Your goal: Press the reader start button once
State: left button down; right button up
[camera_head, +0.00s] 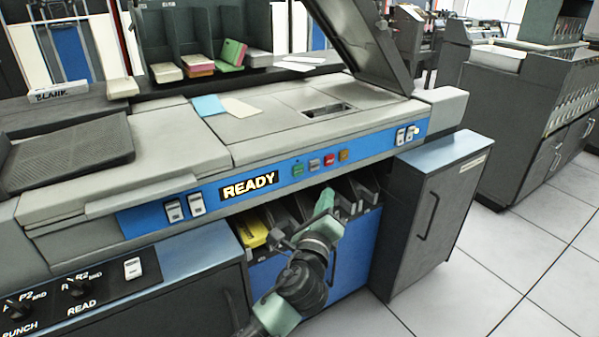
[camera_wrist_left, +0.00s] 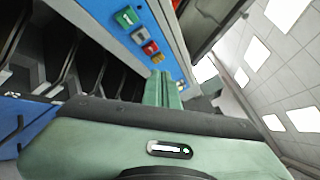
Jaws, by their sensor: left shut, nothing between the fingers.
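The card reader has a blue front panel with a lit READY sign (camera_head: 249,186). Right of the sign is a row of small buttons: green (camera_head: 298,170), grey-white (camera_head: 314,164), red (camera_head: 329,160) and amber (camera_head: 344,155). Their lettering is too small to read, so I cannot confirm which is start. In the left wrist view the green button (camera_wrist_left: 126,17) is farthest up. My left gripper (camera_head: 325,197) is shut and empty, below the button row and apart from it in the head view. Its shut fingers (camera_wrist_left: 164,88) point toward the panel. My right gripper is not in view.
Dark card pockets, one holding yellow cards (camera_head: 251,231), open below the panel beside my left arm. White switches (camera_head: 407,135) sit at the panel's right end. A grey cabinet (camera_head: 425,215) stands to the right. A raised lid (camera_head: 362,40) is above.

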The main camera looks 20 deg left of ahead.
aim_at(299, 171)
pick_arm(q)
jog(key=shift+w+a+b, duration=0.1)
jog(key=shift+w+a, duration=0.8)
jog(key=shift+a, duration=0.25)
jog(key=shift+w+a+b, duration=0.1)
jog(key=shift+w+a, duration=0.85)
jog(key=shift+a, duration=0.2)
jog(key=shift+w+a+b, duration=0.1)
jog(key=shift+w+a, duration=0.8)
jog(key=shift+a, duration=0.25)
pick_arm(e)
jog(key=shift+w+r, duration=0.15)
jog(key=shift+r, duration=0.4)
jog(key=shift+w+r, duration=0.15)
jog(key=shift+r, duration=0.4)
pick_arm(q)
jog(key=shift+a, duration=0.15)
jog(key=shift+w+a, duration=0.2)
jog(key=shift+w, duration=0.05)
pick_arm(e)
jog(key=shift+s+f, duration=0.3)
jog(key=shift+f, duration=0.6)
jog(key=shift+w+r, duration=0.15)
pick_arm(q)
jog(key=shift+w+a, duration=0.1)
jog(key=shift+a, duration=0.05)
